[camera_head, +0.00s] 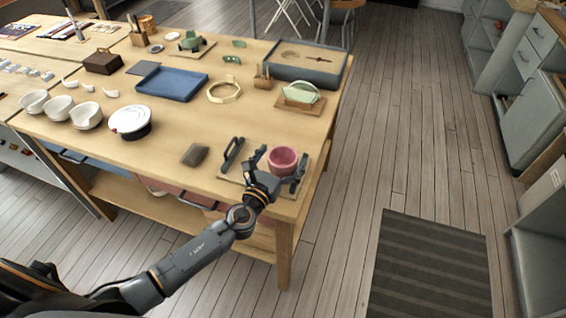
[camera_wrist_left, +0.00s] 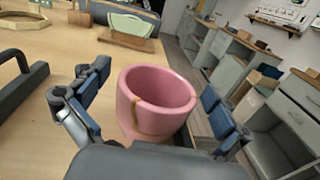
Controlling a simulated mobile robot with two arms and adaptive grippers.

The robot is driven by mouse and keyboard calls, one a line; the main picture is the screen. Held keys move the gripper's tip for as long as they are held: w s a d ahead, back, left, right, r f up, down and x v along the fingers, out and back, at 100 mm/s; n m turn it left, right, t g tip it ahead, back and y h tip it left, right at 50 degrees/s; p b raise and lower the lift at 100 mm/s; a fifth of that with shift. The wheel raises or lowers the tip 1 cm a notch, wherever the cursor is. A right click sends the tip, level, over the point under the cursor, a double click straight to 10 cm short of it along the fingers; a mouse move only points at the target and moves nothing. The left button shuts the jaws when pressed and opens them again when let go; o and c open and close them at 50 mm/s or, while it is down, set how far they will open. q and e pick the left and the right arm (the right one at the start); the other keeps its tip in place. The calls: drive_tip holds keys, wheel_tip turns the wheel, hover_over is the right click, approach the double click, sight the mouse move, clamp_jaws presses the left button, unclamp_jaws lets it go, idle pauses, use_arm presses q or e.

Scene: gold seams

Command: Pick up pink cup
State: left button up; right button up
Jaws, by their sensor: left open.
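The pink cup (camera_head: 283,160) stands upright near the front right corner of the wooden table. In the left wrist view the pink cup (camera_wrist_left: 155,100) shows a gold seam down its side and looks empty. My left gripper (camera_head: 276,168) is open at the cup. In the left wrist view its two fingers (camera_wrist_left: 160,108) stand on either side of the cup, with a visible gap on the left side. Whether the right finger touches the cup I cannot tell. The cup's base is partly hidden by the gripper's palm. My right gripper is in neither view.
A dark clamp-like tool (camera_head: 232,153) lies just left of the cup, and a dark pouch (camera_head: 195,154) farther left. A green piece on a wooden stand (camera_head: 300,94) and a grey tray (camera_head: 306,62) are behind. A blue tray (camera_head: 171,84) and white bowls (camera_head: 86,115) are farther left.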

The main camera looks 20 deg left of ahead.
use_arm(q)
drive_tip(key=shift+w, duration=0.25)
drive_tip(key=c, duration=1.1)
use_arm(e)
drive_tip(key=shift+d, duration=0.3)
use_arm(q)
drive_tip(key=shift+r, duration=0.2)
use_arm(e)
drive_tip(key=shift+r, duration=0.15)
use_arm(q)
drive_tip(key=shift+r+p, duration=0.3)
wheel_tip(320, 180, up, 3)
drive_tip(key=shift+f+p, duration=0.1)
drive_tip(key=shift+p, duration=0.85)
drive_tip(key=s+r+p, duration=0.2)
drive_tip(key=s+r, duration=0.7)
drive_tip(key=s, duration=0.5)
drive_tip(key=shift+s+a+r, duration=0.15)
drive_tip(key=shift+r, duration=0.05)
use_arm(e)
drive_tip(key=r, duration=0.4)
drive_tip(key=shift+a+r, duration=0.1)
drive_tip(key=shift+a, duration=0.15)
